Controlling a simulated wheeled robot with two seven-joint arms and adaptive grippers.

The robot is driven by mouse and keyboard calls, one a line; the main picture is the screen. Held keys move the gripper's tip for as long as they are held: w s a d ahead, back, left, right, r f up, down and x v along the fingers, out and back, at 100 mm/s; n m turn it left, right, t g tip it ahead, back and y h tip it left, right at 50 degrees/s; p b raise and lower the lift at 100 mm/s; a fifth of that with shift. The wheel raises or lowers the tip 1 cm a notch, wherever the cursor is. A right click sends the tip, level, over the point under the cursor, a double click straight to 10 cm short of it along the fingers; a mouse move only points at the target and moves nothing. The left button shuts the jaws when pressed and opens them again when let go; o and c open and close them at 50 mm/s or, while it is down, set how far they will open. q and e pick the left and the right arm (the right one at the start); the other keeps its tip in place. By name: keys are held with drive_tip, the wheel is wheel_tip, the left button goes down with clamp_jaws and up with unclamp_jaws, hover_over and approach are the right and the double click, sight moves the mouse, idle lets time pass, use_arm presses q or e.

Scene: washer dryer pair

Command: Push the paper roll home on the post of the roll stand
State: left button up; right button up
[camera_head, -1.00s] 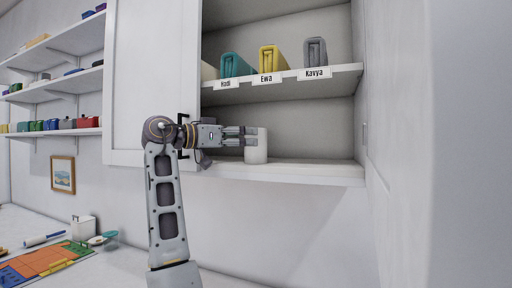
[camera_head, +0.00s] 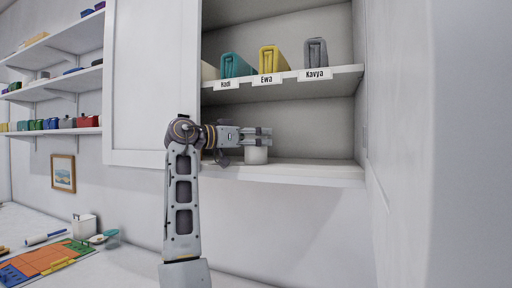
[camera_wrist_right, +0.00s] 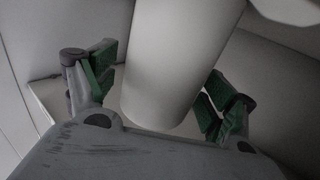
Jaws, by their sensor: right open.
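The paper roll (camera_head: 257,156), a white upright cylinder, is on the lower shelf of the open cabinet. My right gripper (camera_head: 262,136) reaches in from the left at the roll's upper part and hides much of it. In the right wrist view the roll (camera_wrist_right: 174,65) stands between my two green-padded fingers (camera_wrist_right: 158,88). The fingers are open, one on each side; a gap shows on the left, and I cannot tell whether the right one touches. The stand and its post cannot be made out. My left gripper is not in view.
The upper shelf (camera_head: 310,83) holds teal, yellow and grey folded cloths with name labels, above my gripper. The cabinet door (camera_head: 150,80) is at the left behind my arm. The lower shelf (camera_head: 310,170) is clear right of the roll.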

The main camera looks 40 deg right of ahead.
idle(0.3)
drive_tip(key=c, duration=1.1)
drive_tip(key=shift+c, duration=0.2)
drive_tip(key=shift+r, duration=0.15)
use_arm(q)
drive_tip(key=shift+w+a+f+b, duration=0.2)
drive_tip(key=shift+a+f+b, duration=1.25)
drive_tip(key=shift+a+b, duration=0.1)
use_arm(e)
drive_tip(key=s+a+r, duration=0.1)
drive_tip(key=s+a, duration=0.3)
drive_tip(key=a, duration=0.4)
drive_tip(key=s+a+r, duration=0.2)
drive_tip(key=s+a, duration=0.2)
drive_tip(key=a, duration=0.4)
drive_tip(key=shift+s, duration=0.15)
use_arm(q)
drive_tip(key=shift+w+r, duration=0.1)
use_arm(e)
drive_tip(key=shift+r, duration=0.1)
